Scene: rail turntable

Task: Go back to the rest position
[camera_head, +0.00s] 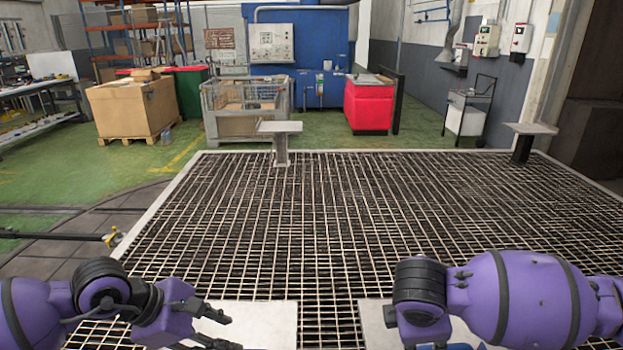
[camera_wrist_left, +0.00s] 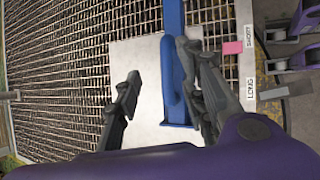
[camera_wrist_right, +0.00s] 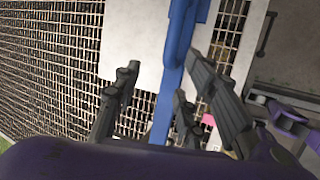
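My left gripper (camera_head: 218,328) is low in the head view, above a pale plate on the grating. In the left wrist view (camera_wrist_left: 158,78) its dark fingers are spread, and no object is clearly held. A blue bar (camera_wrist_left: 173,30) shows beside its right-hand finger; contact cannot be told. My right arm comes in from the right in the head view, its gripper largely hidden at the bottom edge. In the right wrist view my right gripper (camera_wrist_right: 162,68) has its fingers apart. A blue bar (camera_wrist_right: 178,40) runs through the gap in the picture; its depth is unclear.
A wide metal grating (camera_head: 340,220) fills the middle, with two pedestals (camera_head: 279,128) (camera_head: 522,130) at its far edge. Pale plates (camera_head: 250,318) lie in front. Signs reading LONG (camera_wrist_left: 248,88) and SHORT (camera_wrist_left: 247,38) stand at right. Cartons, a cage and a red cabinet (camera_head: 369,104) stand beyond.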

